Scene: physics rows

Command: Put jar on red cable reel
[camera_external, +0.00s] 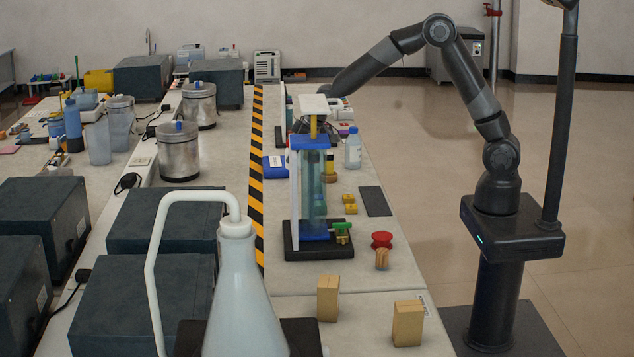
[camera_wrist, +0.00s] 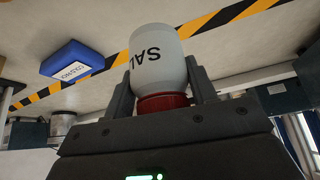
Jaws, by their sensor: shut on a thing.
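The jar (camera_wrist: 160,52) is white with a red lid and dark lettering that reads "SAL". In the wrist view it sits between both fingers of my gripper (camera_wrist: 159,72), which is shut on it. In the external view my gripper is mostly hidden behind the tall clear column stand, and I cannot make out the jar there. The red cable reel (camera_external: 382,240) is a small red spool near the right edge of the bench, nearer the camera than my gripper. Its top looks bare.
The tall column stand (camera_external: 313,190) with a dark base is left of the reel. A small wooden piece (camera_external: 382,260) stands just in front of the reel. A dark flat plate (camera_external: 375,201) lies behind it. Wooden blocks (camera_external: 328,298) stand nearer. A blue box (camera_wrist: 72,60) shows in the wrist view.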

